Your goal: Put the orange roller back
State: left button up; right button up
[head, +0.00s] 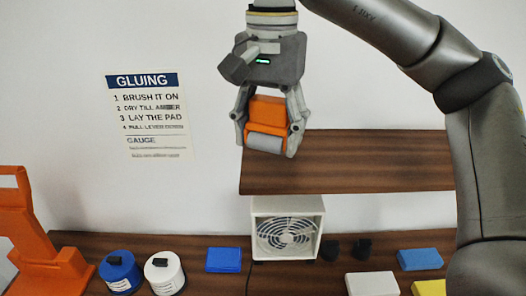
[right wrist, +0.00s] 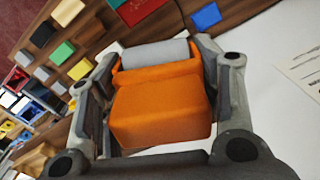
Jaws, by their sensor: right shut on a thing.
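The orange roller (head: 268,112) has an orange body and a grey cylinder at its lower end. My right gripper (head: 270,140) is shut on it and holds it in the air, in front of the wall and the left end of the brown shelf. In the right wrist view the roller (right wrist: 160,105) sits between the two fingers (right wrist: 155,85), its grey cylinder (right wrist: 155,54) pointing away from the palm. My left gripper does not show in either view.
A brown shelf (head: 350,175) hangs above the counter (head: 210,240). On the counter stand a fan (head: 287,230), blue and white pots (head: 164,272), an orange press (head: 40,245) and several coloured blocks (head: 419,259). A gluing notice (head: 147,120) is on the wall.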

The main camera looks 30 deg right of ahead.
jog(key=w+d+f+p, duration=0.2)
jog(key=w+d+f, duration=0.2)
jog(key=w, duration=0.3)
jog(key=p, duration=0.1)
send_over(270, 163)
notch_tip(270, 163, down, 5)
jog(key=shift+s+a+r, duration=0.1)
jog(key=shift+s, duration=0.05)
jog(key=shift+w+f+p, duration=0.2)
jog(key=shift+f+p, duration=0.95)
jog(key=shift+p, duration=0.05)
jog(key=shift+f, duration=0.7)
